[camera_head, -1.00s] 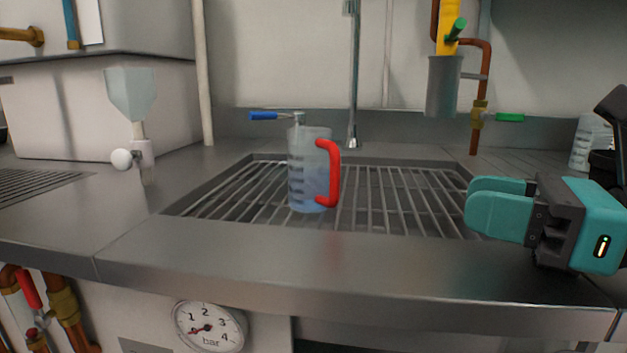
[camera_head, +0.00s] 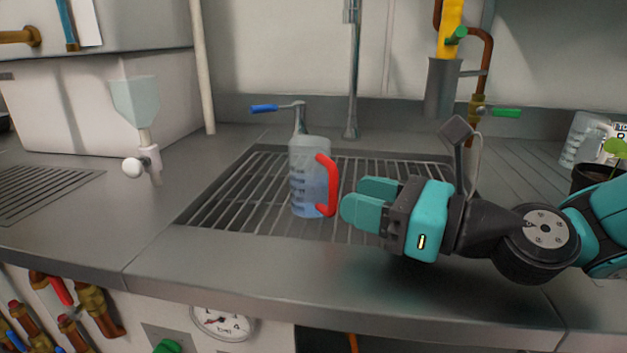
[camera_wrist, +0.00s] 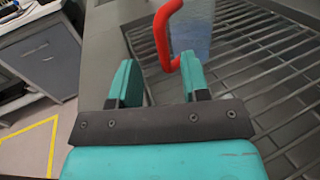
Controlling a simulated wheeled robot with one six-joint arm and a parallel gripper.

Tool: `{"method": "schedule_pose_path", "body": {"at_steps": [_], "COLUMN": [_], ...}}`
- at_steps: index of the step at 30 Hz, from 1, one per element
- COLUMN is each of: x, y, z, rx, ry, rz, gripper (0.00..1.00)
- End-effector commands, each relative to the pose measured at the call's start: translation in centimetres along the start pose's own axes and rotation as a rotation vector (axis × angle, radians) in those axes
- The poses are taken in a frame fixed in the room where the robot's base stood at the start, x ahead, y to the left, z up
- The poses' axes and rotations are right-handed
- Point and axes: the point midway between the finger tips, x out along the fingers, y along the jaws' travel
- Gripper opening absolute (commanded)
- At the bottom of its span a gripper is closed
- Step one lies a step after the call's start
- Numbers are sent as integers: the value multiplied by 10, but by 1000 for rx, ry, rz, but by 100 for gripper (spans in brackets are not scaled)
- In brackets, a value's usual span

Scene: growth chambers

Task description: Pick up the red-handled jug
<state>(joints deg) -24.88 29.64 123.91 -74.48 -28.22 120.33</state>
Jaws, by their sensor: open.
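The jug (camera_head: 308,178) is clear, with dark markings, a bluish liquid and a red handle (camera_head: 327,185) on its right side. It stands upright on the sink grate (camera_head: 245,195), under the tap. My gripper (camera_head: 362,202) is open and empty just right of the handle, its teal fingers pointing left at it. In the wrist view the red handle (camera_wrist: 163,36) lies just beyond the fingertips of my gripper (camera_wrist: 156,82), roughly in line with the gap. The jug body (camera_wrist: 194,28) is partly cut off at the top there.
A tap with a blue lever (camera_head: 264,108) stands behind the jug. A funnel on a stand (camera_head: 135,97) is at the left. Another clear jug (camera_head: 583,138) and a plant pot (camera_head: 592,178) are at the right. The steel counter's front strip (camera_head: 240,258) is clear.

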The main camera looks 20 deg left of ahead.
Motion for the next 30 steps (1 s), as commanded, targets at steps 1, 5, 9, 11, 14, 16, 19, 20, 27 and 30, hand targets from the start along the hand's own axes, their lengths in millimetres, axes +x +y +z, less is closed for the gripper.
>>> {"method": "schedule_pose_path", "body": {"at_steps": [1,5,9,11,14,16,19,20,27,30], "x": [6,27,44,48,50,50,49,49,49,49], "y": [0,-2,-3,-3,-3,-3,-3,-3,-3,-3], "z": [0,2,3,3,3,3,3,3,4,4], "rx": [-1,-3,-1,0,1,1,1,1,0,0], "ry": [-1,-2,-1,-2,-1,-1,-1,-1,-2,-2], "rz": [3,5,2,2,1,0,0,0,0,0], "gripper": [43,43,43,43,43,43,36,29,0,0]}}
